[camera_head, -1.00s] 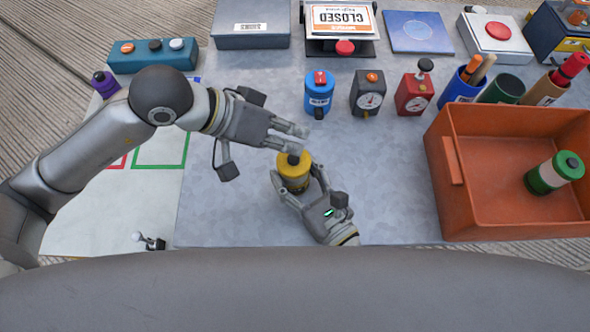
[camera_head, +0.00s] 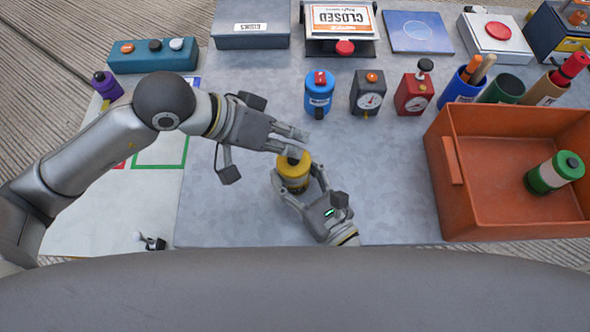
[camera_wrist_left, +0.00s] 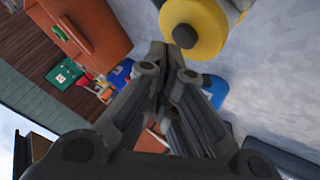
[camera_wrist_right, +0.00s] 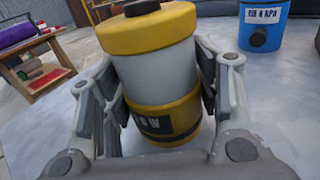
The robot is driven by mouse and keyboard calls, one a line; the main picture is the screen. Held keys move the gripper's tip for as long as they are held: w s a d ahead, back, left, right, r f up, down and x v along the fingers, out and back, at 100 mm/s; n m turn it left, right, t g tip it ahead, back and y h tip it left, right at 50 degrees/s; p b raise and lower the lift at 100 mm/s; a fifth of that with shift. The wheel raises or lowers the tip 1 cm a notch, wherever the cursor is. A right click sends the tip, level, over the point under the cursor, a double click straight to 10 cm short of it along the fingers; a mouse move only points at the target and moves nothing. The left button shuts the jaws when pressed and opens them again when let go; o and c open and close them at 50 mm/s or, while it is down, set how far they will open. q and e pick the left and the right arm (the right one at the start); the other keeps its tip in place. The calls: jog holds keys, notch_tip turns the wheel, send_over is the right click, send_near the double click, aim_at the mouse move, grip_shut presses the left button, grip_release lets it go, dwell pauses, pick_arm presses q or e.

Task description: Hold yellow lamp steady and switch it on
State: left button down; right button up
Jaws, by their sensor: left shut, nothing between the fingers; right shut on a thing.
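The yellow lamp (camera_head: 293,179) stands upright on the grey table, with yellow top and base, a pale middle band and a dark knob on top. In the right wrist view the lamp (camera_wrist_right: 155,75) sits between the fingers of my right gripper (camera_head: 300,192), which is shut on it around its sides. My left gripper (camera_head: 305,143) is shut and empty, its fingertips just above and beside the lamp's knob. In the left wrist view the closed fingertips (camera_wrist_left: 168,55) are close to the dark knob (camera_wrist_left: 185,36); whether they touch it I cannot tell.
A blue canister (camera_head: 319,95), a grey gauge box (camera_head: 368,92) and a red gauge box (camera_head: 415,93) stand behind the lamp. An orange crate (camera_head: 450,170) holding a green-and-white canister (camera_head: 554,173) is at the right. Bare table lies between lamp and crate.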

pick_arm(q)
jog(key=shift+f, duration=0.15)
dwell(0.5)
jog(key=shift+f, duration=0.3)
dwell(0.4)
jog(key=shift+r, duration=0.45)
jog(key=shift+r, duration=3)
pick_arm(e)
jog(key=o, duration=1.3)
